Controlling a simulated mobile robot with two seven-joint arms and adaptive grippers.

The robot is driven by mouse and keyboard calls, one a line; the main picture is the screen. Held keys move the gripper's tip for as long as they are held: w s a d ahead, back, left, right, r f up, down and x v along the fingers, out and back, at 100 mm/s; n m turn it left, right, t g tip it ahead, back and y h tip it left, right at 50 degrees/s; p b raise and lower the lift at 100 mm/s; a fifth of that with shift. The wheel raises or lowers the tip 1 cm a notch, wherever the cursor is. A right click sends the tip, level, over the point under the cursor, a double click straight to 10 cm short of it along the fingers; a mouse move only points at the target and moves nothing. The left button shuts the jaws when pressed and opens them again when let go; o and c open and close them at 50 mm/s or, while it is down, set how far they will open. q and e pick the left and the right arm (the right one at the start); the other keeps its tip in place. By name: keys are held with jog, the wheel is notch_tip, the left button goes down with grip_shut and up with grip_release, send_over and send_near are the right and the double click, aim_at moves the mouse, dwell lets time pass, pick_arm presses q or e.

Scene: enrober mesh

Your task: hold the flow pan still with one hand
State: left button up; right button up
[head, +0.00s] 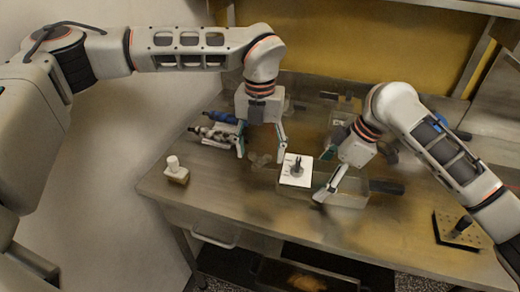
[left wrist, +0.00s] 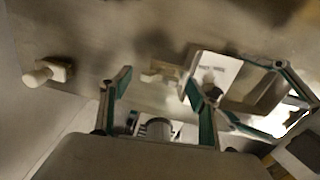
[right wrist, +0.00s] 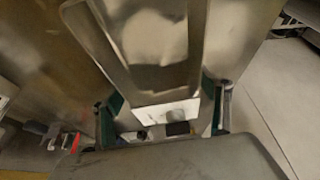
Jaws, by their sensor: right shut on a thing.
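The flow pan (head: 350,200) is a shallow metal tray on the steel table, below my right arm. My right gripper (head: 323,177) has its fingers on either side of the pan's near left end and is shut on it. In the right wrist view the pan (right wrist: 195,50) runs away between the two fingers (right wrist: 165,103). A white card with a dark knob (head: 296,179) sits at the pan's left end. My left gripper (head: 262,158) is open and empty, left of the card. Its spread fingers also show in the left wrist view (left wrist: 155,85).
A white-knobbed block (head: 177,173) stands at the table's left edge. Blue and grey fittings (head: 215,132) lie at the back left. A small clear piece (head: 260,160) lies near my left gripper. A perforated dark-edged plate (head: 456,230) lies at the right. The front centre table is clear.

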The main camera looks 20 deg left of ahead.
aim_at(260, 154)
pick_arm(q)
jog(key=shift+r, duration=0.1)
pick_arm(e)
jog(key=shift+f, duration=0.1)
pick_arm(q)
notch_tip(260, 154, up, 12)
dwell(0.4)
pick_arm(e)
jog(key=o, duration=1.5)
jog(key=shift+o, duration=0.2)
